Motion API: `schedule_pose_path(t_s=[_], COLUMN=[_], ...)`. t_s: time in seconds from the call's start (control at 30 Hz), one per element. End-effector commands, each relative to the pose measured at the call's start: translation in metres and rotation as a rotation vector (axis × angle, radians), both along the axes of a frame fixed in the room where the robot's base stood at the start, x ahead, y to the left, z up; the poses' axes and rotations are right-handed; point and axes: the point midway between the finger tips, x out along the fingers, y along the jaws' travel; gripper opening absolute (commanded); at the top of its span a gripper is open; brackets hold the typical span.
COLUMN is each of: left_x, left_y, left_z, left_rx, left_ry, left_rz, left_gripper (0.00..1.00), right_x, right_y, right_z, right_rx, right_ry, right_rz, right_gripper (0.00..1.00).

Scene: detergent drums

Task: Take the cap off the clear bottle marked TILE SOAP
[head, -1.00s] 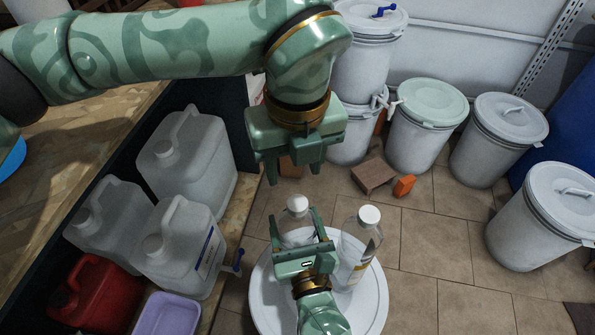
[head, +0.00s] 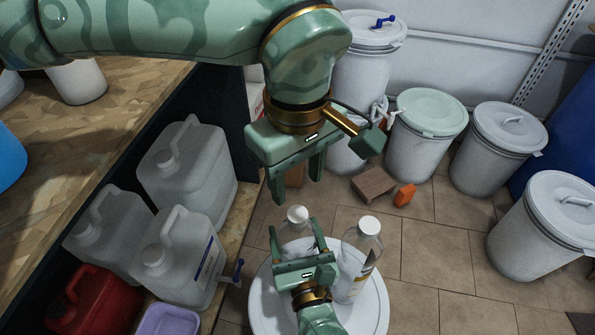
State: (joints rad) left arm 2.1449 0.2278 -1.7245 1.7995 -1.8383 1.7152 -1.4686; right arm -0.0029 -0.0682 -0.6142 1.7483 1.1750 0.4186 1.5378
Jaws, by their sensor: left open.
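A clear bottle with a white cap (head: 297,214) stands upright on a round white top (head: 262,300). A second clear bottle (head: 362,255) with a white cap and a partly seen label stands to its right. I cannot read TILE SOAP on either. My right gripper (head: 293,226) comes from below, its fingers apart on either side of the left bottle; contact is not clear, and it hides the bottle's lower part. My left gripper (head: 297,190) is open and empty, pointing down above and beyond the left bottle's cap in the picture.
Pale jerrycans (head: 187,165), a red can (head: 95,303) and a lilac tub (head: 168,320) stand at the left beside a wooden bench (head: 95,130). White lidded drums (head: 430,135) stand behind and right. A brown block (head: 373,184) lies on the tiles. The right-hand floor is mostly clear.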

Motion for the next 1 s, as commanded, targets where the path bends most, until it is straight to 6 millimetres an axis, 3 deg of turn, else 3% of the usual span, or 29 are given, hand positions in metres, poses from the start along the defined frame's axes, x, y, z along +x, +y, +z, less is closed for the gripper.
schedule_pose_path(t_s=[0.17,0.6,0.93,0.97,1.0], left_x=[0.0,0.0,0.0,0.0,0.0], left_y=[0.0,0.0,0.0,0.0,0.0], left_z=[-0.01,-0.075,-0.08,-0.08,-0.08], left_rx=[-0.001,-0.001,-0.001,-0.001,-0.001], left_ry=[0.001,0.0,-0.002,-0.002,-0.002], left_rz=[-0.079,-0.078,-0.077,-0.077,-0.077], left_gripper=[0.49,0.49,0.49,0.46,0.35], right_x=[0.0,0.0,0.0,0.0,0.0], right_y=[0.0,0.0,0.0,0.0,0.0], right_z=[0.0,0.0,0.0,0.0,0.0], right_rx=[0.001,0.0,0.0,0.0,0.0], right_ry=[0.001,0.001,0.001,0.001,0.001], right_rz=[0.0,0.0,0.0,0.0,0.0], right_gripper=[0.02,0.02,0.02,0.02,0.02])
